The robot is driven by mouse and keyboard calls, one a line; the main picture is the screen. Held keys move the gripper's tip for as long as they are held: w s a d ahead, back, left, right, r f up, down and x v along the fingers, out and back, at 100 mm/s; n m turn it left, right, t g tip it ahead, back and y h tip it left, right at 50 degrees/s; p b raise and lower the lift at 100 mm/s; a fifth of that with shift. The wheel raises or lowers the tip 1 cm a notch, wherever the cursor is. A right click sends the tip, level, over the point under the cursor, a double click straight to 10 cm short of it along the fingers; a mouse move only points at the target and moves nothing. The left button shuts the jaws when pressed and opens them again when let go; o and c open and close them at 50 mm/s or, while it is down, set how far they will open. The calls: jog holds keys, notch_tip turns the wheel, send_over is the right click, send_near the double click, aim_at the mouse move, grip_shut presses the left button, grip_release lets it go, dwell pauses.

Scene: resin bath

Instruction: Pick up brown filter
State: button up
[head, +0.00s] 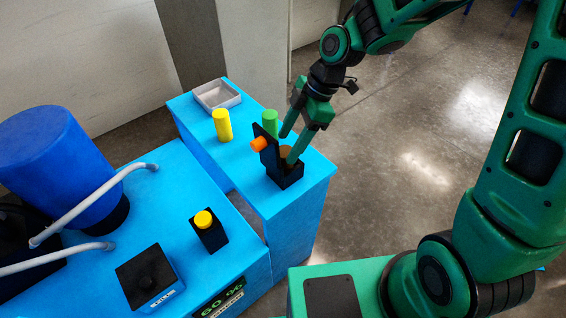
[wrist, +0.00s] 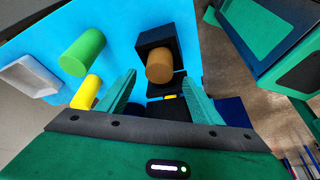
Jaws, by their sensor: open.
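The brown filter (wrist: 159,67) is a short cylinder seated in a black holder (wrist: 152,38) in the wrist view. In the head view only a small part of the filter (head: 285,151) shows; my fingers and the holder (head: 287,177) hide the rest. My gripper (head: 288,148) is open above the holder, pointing down, with one finger on either side of the filter in the picture. In the wrist view the filter lies between and just ahead of the fingertips of my gripper (wrist: 158,82). I cannot tell whether either finger touches it.
A green cylinder (head: 269,122) stands just behind the holder, and a yellow cylinder (head: 222,125) is left of it. An orange knob (head: 259,144) sticks out from the holder. A grey tray (head: 238,101) is at the far end of the blue table (head: 292,213).

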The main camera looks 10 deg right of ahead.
aim_at(286, 151)
jog(key=x, duration=0.5)
jog(key=shift+w+d+f, duration=0.1)
jog(key=shift+d, duration=0.2)
jog(key=shift+c, duration=0.7)
jog(key=c, duration=1.1)
jog(key=shift+o, duration=0.2)
